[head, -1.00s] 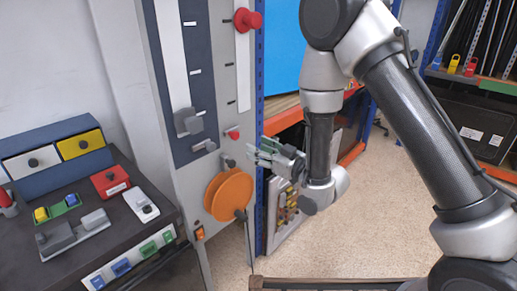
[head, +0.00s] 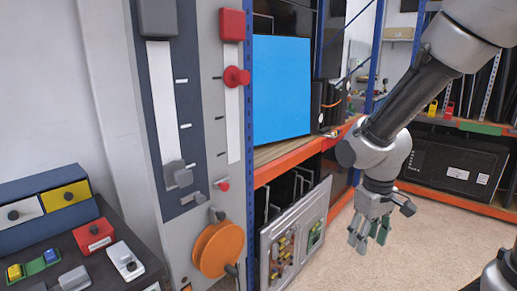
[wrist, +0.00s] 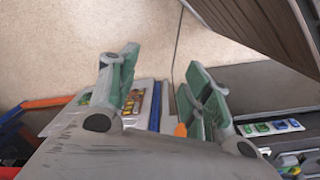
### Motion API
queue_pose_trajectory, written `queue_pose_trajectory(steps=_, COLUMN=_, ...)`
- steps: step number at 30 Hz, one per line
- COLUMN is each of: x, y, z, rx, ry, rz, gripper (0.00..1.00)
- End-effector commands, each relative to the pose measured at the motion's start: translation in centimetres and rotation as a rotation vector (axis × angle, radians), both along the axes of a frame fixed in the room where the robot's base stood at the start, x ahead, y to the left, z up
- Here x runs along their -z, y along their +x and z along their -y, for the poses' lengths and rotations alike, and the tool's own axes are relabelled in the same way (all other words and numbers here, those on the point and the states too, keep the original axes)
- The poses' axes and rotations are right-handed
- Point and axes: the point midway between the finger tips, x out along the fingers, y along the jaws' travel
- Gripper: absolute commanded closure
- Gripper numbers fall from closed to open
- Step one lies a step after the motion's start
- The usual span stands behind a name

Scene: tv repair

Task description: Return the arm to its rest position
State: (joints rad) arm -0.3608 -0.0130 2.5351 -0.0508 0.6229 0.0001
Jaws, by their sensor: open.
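My arm (head: 405,100) hangs in from the upper right in the head view, bent at the elbow. My gripper (head: 368,238) points down at the right of the panel, over open floor, clear of everything around it. In the wrist view my gripper (wrist: 160,95) shows its green-padded fingers spread apart with nothing between them.
A tall grey panel with sliders (head: 185,120), a red knob (head: 236,77) and an orange disc (head: 218,249) stands at left. A blue-screened TV (head: 282,88) sits on an orange-edged shelf. A circuit board panel (head: 295,240) leans below it. Bare floor (head: 440,240) lies right.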

Motion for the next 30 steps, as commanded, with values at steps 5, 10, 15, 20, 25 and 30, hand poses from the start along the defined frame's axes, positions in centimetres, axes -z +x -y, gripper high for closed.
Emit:
queue_pose_trajectory(steps=5, x=-7.1, y=-5.2, z=4.5, rx=0.152, ry=0.018, rz=0.004, gripper=0.51)
queue_pose_trajectory(steps=10, x=-12.1, y=-7.9, z=7.1, rx=0.270, ry=0.074, rz=0.150, gripper=0.51)
queue_pose_trajectory(steps=15, x=-15.3, y=-9.0, z=8.9, rx=0.348, ry=0.104, rz=0.313, gripper=0.51)
queue_pose_trajectory(steps=20, x=-16.5, y=-9.7, z=9.8, rx=0.391, ry=0.109, rz=0.372, gripper=0.51)
queue_pose_trajectory(steps=25, x=-16.4, y=-9.6, z=10.0, rx=0.397, ry=0.107, rz=0.368, gripper=0.51)
queue_pose_trajectory(steps=30, x=-16.4, y=-9.6, z=9.9, rx=0.396, ry=0.107, rz=0.367, gripper=0.51)
